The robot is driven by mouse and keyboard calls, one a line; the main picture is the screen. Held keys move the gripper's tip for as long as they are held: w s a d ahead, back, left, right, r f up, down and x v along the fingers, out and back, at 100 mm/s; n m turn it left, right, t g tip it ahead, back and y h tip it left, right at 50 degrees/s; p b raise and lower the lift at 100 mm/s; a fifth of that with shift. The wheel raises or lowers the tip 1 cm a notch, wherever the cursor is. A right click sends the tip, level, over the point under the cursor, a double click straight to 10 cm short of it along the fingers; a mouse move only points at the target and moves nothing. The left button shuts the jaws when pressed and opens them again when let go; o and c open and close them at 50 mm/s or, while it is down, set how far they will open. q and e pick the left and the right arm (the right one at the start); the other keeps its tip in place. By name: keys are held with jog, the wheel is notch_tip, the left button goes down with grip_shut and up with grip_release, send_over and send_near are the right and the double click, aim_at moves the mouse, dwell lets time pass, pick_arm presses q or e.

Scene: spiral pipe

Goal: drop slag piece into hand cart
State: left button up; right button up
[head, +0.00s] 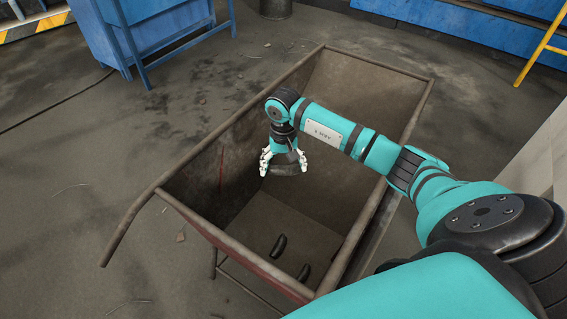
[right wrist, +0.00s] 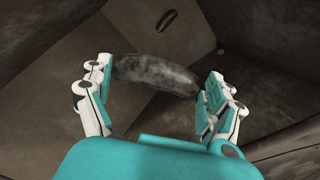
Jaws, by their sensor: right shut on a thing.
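My right gripper (head: 283,165) is shut on a dark grey slag piece (right wrist: 157,74), with one finger at each end of it in the right wrist view. The piece is held inside the outline of the hand cart (head: 197,150), above its floor; in the head view it is partly behind the gripper. The cart is a rusty brown open tub with sloping walls and a curved handle at the lower left. Two dark slag pieces, one farther back (head: 279,245) and one nearer (head: 303,272), lie on the cart floor. My left gripper is out of view.
A blue metal bench (head: 150,35) stands at the upper left. Blue structures (head: 450,35) and a yellow rail (head: 540,45) are at the upper right. A pale block (head: 540,160) is at the right edge. The grey floor left of the cart is mostly clear, with small debris.

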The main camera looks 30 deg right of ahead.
aim_at(284, 166)
jog(key=o, duration=0.9)
jog(key=shift+r, duration=0.2)
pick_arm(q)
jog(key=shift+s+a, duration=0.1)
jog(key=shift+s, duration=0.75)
pick_arm(e)
notch_tip(284, 166, up, 12)
jog(key=shift+f, duration=0.15)
jog(key=shift+s, duration=0.1)
